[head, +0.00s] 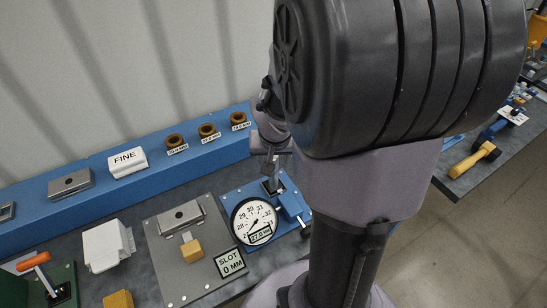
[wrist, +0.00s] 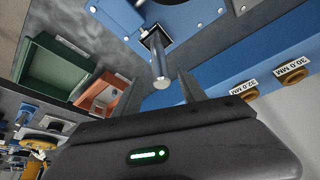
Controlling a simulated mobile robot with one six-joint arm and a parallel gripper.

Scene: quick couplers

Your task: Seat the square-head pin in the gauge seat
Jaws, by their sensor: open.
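A silver round pin (wrist: 161,68) stands up from a small dark square seat (wrist: 150,38) on the blue gauge plate (wrist: 184,18) in the wrist view. Its round free end points toward the camera. Whether its head sits fully down in the seat is hard to tell. In the head view the dark seat (head: 272,186) is on the blue base beside the round white dial gauge (head: 254,220). My gripper (head: 271,150) is above the seat in the head view.
Left of the gauge is a grey plate (head: 172,262) with a metal block and yellow cube (head: 191,250). A blue shelf (head: 80,203) behind holds a white FINE block (head: 127,162) and brown rings (head: 207,131). Green (wrist: 60,62) and orange (wrist: 104,95) bins show in the wrist view.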

